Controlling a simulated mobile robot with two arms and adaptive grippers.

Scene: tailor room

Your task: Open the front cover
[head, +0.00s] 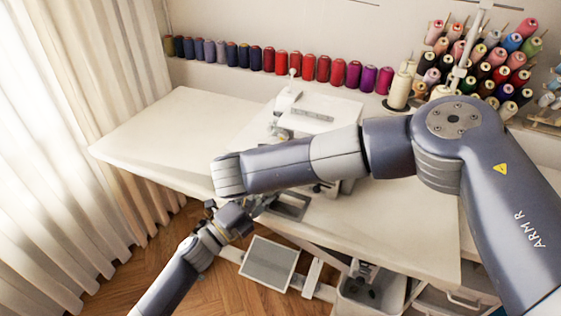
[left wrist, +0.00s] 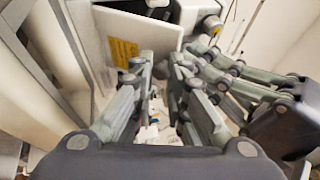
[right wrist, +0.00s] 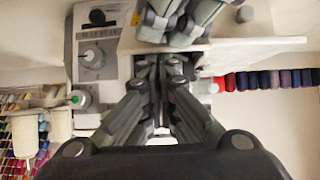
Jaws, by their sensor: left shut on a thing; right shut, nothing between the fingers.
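The white sewing machine (head: 310,112) stands on the table, mostly hidden behind my right forearm in the head view. In the left wrist view a white panel with a yellow label, apparently the front cover (left wrist: 90,32), stands beside the fingertips. My left gripper (left wrist: 160,64) is closed at this panel's lower edge; the exact contact is hidden between the fingers. How far the cover stands open I cannot tell. My right gripper (right wrist: 160,68) is shut and empty close to the machine, just beside the left fingers (right wrist: 176,25). Its fingers are hidden in the head view.
The white table (head: 165,135) is clear on the left. Thread spools (head: 322,68) line the back, and a spool rack (head: 490,60) stands at the back right. A pedal (head: 270,262) and a bin (head: 372,293) are below. A curtain (head: 60,150) hangs left.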

